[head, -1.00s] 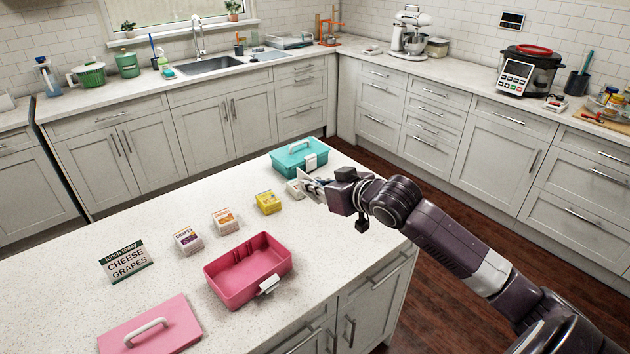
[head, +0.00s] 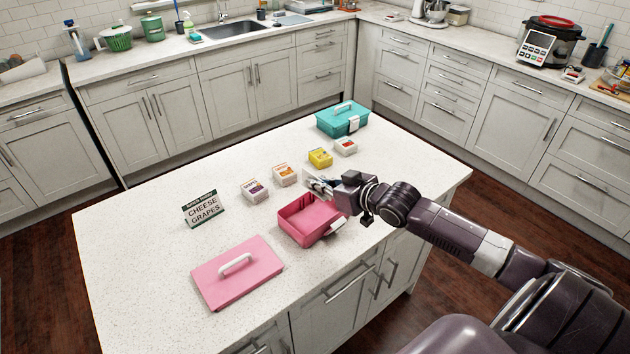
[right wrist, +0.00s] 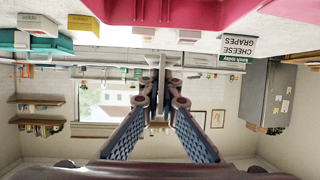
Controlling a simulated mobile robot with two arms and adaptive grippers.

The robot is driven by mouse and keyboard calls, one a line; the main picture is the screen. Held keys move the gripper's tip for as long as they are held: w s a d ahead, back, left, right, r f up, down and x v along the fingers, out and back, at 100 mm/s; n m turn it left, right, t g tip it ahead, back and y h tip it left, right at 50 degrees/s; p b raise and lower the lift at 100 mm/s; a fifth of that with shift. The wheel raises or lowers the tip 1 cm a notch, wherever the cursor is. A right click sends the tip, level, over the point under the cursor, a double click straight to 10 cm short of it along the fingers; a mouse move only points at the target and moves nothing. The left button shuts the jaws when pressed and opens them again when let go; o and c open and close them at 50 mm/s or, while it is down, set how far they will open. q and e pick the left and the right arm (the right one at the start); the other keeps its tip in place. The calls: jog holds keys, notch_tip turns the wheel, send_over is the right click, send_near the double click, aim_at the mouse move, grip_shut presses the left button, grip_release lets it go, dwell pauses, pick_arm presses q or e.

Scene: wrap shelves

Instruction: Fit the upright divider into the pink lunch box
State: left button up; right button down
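The pink lunch box (head: 297,232) stands open on the island counter, its inside partly hidden by my right gripper. Its pink wall also shows at the top of the right wrist view (right wrist: 235,14). My right gripper (head: 322,187) is over the far right part of the box. In the right wrist view its fingers (right wrist: 161,88) close on a thin pale upright piece (right wrist: 160,66), which looks like the divider. It appears above the box; whether it touches the box I cannot tell. My left gripper is not in view.
The counter's left part is clear.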

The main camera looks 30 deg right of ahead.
jog(key=shift+a+r+p, duration=0.2)
jog(key=shift+p, duration=0.2)
jog(key=shift+f+b, duration=0.5)
jog(key=shift+f, duration=0.25)
notch_tip(320, 180, down, 3)
jog(key=shift+f+b, duration=0.2)
jog(key=shift+b, duration=0.8)
jog(key=shift+f+b, duration=0.3)
jog(key=shift+f, duration=0.25)
pick_arm(q)
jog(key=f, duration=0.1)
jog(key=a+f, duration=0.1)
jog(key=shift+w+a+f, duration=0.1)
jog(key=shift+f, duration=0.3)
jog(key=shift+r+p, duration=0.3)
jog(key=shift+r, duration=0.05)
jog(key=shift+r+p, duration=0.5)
jog(key=shift+p, duration=0.05)
